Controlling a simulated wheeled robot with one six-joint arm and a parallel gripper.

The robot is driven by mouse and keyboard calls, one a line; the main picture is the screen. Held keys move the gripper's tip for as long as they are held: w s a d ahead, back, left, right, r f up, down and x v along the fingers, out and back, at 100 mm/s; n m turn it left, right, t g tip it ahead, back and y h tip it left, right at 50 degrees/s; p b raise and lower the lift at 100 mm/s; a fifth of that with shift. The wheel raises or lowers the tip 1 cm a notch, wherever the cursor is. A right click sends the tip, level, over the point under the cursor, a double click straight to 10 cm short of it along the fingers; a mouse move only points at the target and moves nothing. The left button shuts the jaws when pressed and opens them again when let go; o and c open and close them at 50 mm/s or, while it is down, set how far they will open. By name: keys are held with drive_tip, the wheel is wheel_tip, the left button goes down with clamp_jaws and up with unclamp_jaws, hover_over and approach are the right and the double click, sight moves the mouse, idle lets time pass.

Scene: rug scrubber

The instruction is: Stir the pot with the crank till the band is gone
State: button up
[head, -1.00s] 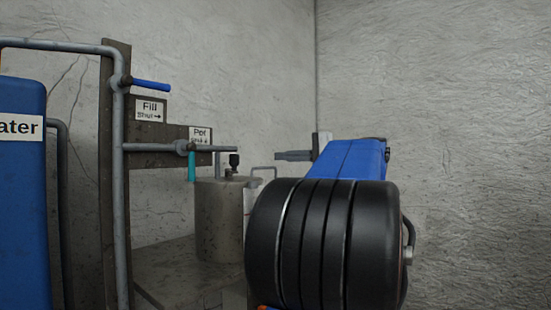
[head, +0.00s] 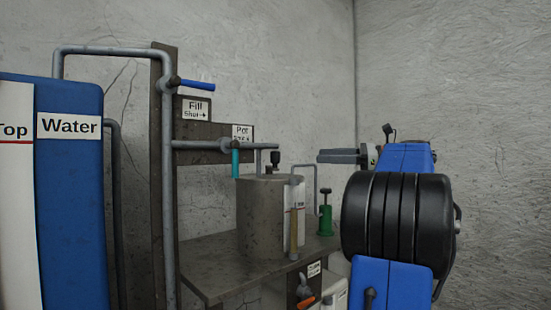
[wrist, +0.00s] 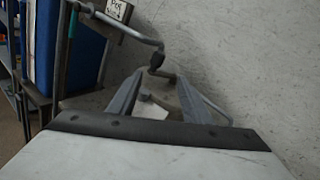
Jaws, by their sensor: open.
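The pot (head: 258,222) is a grey cylinder on a brown bench, left of my arm. A black crank knob (head: 276,158) stands above its lid; it also shows in the wrist view (wrist: 156,61), just beyond my fingers. A vertical tube (head: 294,232) with yellowish content runs down the pot's right front beside a white label. I cannot make out a separate band. My gripper (head: 320,157) points left toward the knob, right of it and apart from it. In the wrist view my gripper (wrist: 161,77) has its fingers spread, with nothing held between them.
A teal Pot valve handle (head: 235,161) and a blue Fill handle (head: 197,85) sit on grey pipes. A pipe end hangs beside the knob. The blue Water tank (head: 72,190) stands left. A green item (head: 325,214) is on the bench (head: 215,268), an orange handle (head: 306,301) below.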

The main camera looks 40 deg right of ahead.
sight(275, 164)
drive_tip(key=w+a, duration=0.3)
drive_tip(key=w, duration=0.1)
drive_tip(key=w+a+m, duration=0.1)
drive_tip(key=w+a, duration=0.2)
drive_tip(key=w, duration=0.2)
drive_tip(key=w+a+m+y, duration=0.1)
drive_tip(key=w+a, duration=0.3)
drive_tip(key=w, duration=0.1)
drive_tip(key=shift+w+f+g, duration=0.1)
drive_tip(key=shift+f+g, duration=0.1)
drive_tip(key=shift+g, duration=0.2)
clamp_jaws()
